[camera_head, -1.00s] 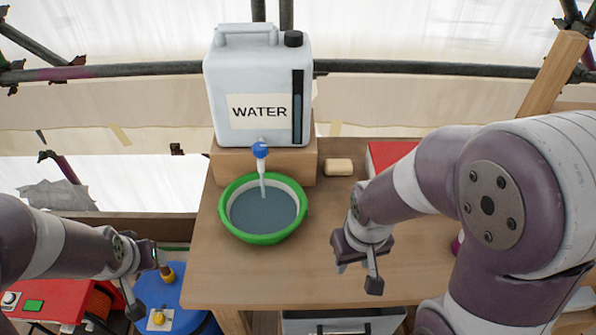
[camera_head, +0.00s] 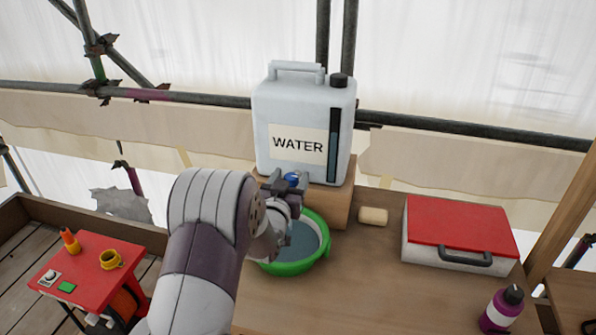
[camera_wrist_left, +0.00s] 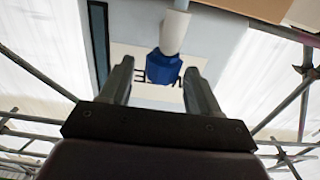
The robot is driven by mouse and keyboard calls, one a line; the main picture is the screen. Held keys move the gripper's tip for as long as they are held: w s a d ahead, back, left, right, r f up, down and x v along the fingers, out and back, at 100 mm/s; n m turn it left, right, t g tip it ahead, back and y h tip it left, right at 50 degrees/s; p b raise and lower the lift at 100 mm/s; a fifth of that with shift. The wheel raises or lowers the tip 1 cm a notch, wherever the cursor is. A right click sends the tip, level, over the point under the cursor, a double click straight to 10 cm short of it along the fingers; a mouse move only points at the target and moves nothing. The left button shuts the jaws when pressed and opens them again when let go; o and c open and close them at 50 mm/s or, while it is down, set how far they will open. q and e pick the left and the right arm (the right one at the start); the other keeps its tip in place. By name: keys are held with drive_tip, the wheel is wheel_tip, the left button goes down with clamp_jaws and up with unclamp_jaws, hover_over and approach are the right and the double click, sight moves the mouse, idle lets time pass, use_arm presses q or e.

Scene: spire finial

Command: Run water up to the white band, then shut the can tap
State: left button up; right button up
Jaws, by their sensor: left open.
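The white can (camera_head: 300,110) labelled WATER stands on a wooden block, with a dark level strip on its front. Its blue tap handle (camera_head: 292,180) shows in part behind my left gripper (camera_head: 284,188). In the left wrist view, the blue handle (camera_wrist_left: 163,68) and white spout (camera_wrist_left: 176,32) lie between the parted fingers of my left gripper (camera_wrist_left: 158,78), with gaps at both sides. The green basin (camera_head: 318,255) below holds water (camera_head: 303,240). My left arm hides its left part. The stream and most of the white band are hidden. My right gripper is out of view.
On the wooden bench (camera_head: 370,290) are a tan block (camera_head: 373,216), a red-lidded case (camera_head: 460,225) and a purple bottle (camera_head: 503,307). A red stand (camera_head: 85,270) with a yellow mug is at left. The bench front is mostly clear.

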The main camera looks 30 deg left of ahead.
use_arm(q)
drive_tip(key=shift+x, duration=1.65)
drive_tip(key=c, duration=1)
drive_tip(key=shift+o, duration=0.2)
